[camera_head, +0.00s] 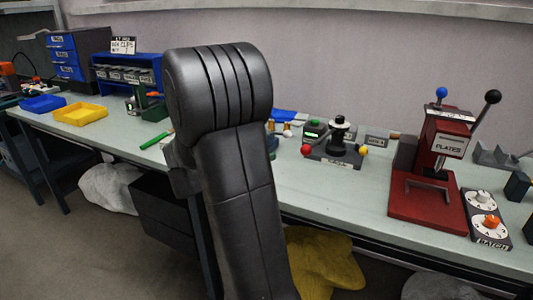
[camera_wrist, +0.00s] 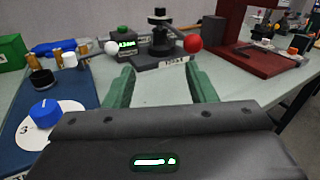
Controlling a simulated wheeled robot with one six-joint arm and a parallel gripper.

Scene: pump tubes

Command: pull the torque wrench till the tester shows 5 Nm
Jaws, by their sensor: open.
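The tester's dark base (camera_head: 333,157) stands mid-bench in the head view, with a black post on it. A small box with a lit green display (camera_head: 312,130) is beside it; it also shows in the wrist view (camera_wrist: 125,45), its digits too small to read surely. A bar from the post to a red ball (camera_wrist: 193,44) may be the torque wrench; I cannot tell for sure. My gripper (camera_wrist: 160,76) is open and empty, its two green fingers apart and pointing toward the tester, short of it. In the head view my arm hides it.
A red press (camera_head: 436,160) stands right of the tester, with a dial panel (camera_head: 487,218) beside it. In the wrist view a blue board with a blue knob (camera_wrist: 44,113) is close on the left. Yellow (camera_head: 80,115) and blue (camera_head: 43,104) trays stand on the far left.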

